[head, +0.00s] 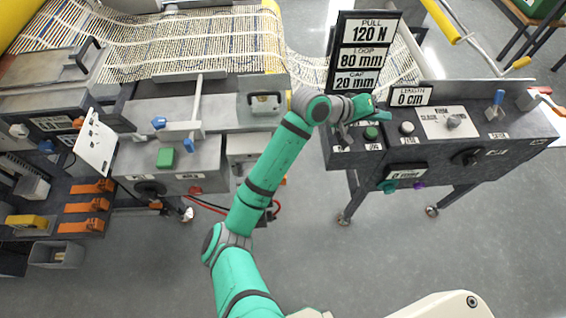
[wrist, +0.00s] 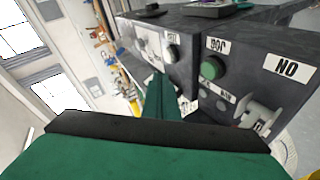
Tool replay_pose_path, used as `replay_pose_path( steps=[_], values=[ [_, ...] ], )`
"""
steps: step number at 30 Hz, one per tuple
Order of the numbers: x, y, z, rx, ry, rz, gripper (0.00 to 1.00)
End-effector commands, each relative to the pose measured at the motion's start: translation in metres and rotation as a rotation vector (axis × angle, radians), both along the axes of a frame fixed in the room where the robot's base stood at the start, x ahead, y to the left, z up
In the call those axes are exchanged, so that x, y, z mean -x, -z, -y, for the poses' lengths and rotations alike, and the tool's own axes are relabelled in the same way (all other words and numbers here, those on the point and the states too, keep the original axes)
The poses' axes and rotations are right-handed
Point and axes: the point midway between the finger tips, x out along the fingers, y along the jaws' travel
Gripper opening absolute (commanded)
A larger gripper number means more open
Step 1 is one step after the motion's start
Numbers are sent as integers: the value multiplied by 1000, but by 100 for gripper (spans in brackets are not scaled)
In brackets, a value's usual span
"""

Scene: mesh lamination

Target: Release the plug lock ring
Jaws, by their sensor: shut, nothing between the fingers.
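My gripper (head: 370,108) is at the left end of the right-hand machine's control top, close to the sign panel. In the wrist view its green fingers (wrist: 162,98) are together with nothing between them, pointing at the machine's controls. On the front of that machine, below the top, a teal round fitting (head: 388,187) and a small purple fitting (head: 419,185) show near a white display plate. I cannot tell for sure which part is the plug lock ring. My gripper is apart from both fittings, above and to their left.
The right-hand machine (head: 470,158) carries a green button (head: 371,132), also in the wrist view (wrist: 212,66), a black knob (head: 466,157) and a blue-handled lever (head: 498,99). A sign panel (head: 363,55) stands behind my gripper.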

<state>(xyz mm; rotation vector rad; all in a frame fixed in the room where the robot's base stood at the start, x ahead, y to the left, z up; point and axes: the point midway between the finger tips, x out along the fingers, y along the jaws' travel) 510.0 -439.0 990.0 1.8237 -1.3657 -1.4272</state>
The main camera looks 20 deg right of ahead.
Motion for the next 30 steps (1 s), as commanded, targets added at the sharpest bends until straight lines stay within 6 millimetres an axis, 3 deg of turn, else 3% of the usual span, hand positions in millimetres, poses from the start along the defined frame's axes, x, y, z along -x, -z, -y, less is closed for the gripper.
replay_pose_path(
  steps=[8, 14, 21, 24, 30],
  values=[
    [-11, 23, -58, -372, 99, -59, 0],
    [-28, 29, -125, -662, 102, -121, 0],
    [-49, 14, -215, -985, 39, -204, 0],
    [-54, 4, -243, -1076, 9, -234, 0],
    [-59, -8, -272, -1167, -26, -268, 0]
  ],
)
